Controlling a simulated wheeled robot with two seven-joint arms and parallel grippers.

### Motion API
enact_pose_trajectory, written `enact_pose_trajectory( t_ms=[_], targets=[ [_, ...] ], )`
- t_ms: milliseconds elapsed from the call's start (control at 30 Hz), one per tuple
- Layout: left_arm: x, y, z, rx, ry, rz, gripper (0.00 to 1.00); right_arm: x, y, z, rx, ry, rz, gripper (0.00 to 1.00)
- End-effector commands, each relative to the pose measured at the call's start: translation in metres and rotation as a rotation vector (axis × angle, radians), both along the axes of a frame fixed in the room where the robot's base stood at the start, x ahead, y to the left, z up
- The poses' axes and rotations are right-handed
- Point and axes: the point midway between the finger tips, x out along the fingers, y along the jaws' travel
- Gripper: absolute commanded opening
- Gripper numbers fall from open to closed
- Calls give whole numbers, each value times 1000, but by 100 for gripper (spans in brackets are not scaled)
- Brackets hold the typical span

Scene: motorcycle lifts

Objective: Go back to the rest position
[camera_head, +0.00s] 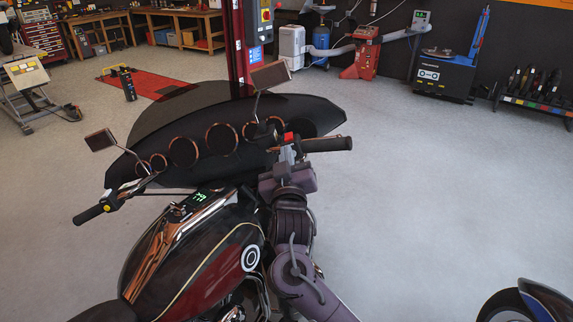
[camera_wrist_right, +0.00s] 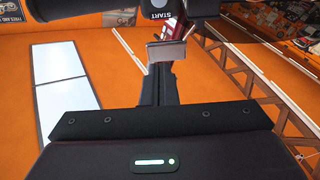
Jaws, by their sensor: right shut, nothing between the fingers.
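My right gripper (camera_head: 284,158) is at the right handlebar of a black and dark red motorcycle (camera_head: 205,255), beside the inner end of the right grip (camera_head: 327,144). A red switch (camera_head: 289,137) shows just by it. In the right wrist view the gripper's fingers (camera_wrist_right: 162,84) are together with nothing between them. A dark control housing marked START (camera_wrist_right: 160,12) is just beyond the fingertips, and a mirror (camera_wrist_right: 166,50) shows behind them. I cannot tell whether the fingertips touch the housing. My left gripper is in neither view.
The fairing (camera_head: 225,135) and right mirror (camera_head: 270,75) are close to my right arm. The left grip (camera_head: 88,214) is free. A red post (camera_head: 237,50) stands behind the bike. Another vehicle's wheel (camera_head: 505,306) is at bottom right. Floor (camera_head: 430,190) to the right is clear.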

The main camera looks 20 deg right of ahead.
Motion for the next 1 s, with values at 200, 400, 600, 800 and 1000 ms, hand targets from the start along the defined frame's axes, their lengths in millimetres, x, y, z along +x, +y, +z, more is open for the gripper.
enact_pose_trajectory(
  t_ms=[200,400,600,800,1000],
  targets=[
    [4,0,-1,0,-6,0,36,-4,1,-1,0,0,0,0],
    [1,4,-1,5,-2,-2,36,-4,1,0,0,0,0,0],
    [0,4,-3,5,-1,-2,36,-1,1,-14,-5,21,2,0],
    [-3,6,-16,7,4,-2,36,11,1,-123,-36,185,32,0],
    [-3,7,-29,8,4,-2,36,-3,-4,-277,-47,425,79,0]
  ],
)
